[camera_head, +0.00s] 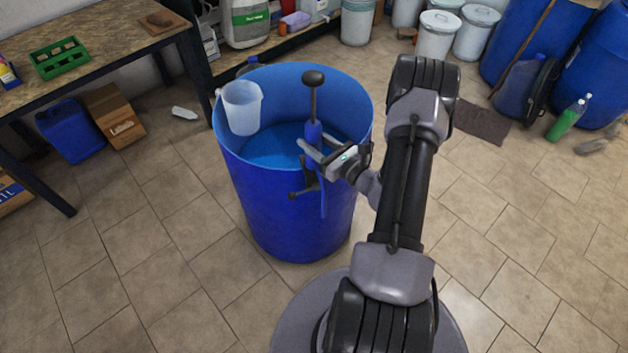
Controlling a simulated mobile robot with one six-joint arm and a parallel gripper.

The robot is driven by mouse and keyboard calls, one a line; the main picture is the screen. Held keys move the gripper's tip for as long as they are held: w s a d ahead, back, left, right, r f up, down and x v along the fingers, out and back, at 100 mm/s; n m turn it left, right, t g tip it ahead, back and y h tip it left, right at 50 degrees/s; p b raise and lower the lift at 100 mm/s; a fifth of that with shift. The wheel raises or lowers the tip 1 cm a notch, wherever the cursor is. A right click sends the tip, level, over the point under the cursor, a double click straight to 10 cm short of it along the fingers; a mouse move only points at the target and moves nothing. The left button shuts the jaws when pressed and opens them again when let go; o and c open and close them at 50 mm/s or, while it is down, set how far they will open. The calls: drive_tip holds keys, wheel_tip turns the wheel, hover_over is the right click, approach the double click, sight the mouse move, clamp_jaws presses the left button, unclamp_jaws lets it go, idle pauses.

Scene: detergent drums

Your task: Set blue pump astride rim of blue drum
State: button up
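The blue drum (285,215) stands open on the tiled floor, left of my arm, with a light blue inside. The blue pump (313,132) stands upright at the drum's near rim, its black knob handle (313,78) on a dark rod above. A dark clamp part (304,188) and a blue hose (323,204) show in front of the drum's outer wall. My gripper (312,155) reaches in from the right, its pale fingers closed around the pump body. The fingers partly hide the pump at rim height, so I cannot tell whether it rests on the rim.
A translucent white jug (242,107) hangs at the drum's left rim. A workbench (95,50) and a cardboard box (114,115) stand left. Blue drums (535,40), white buckets (436,42) and a green bottle (566,122) stand at the back right. The floor front left is clear.

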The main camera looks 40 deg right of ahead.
clamp_jaws()
drive_tip(key=shift+r, duration=0.15)
drive_tip(key=shift+r+p, duration=0.9)
drive_tip(key=shift+r, duration=0.25)
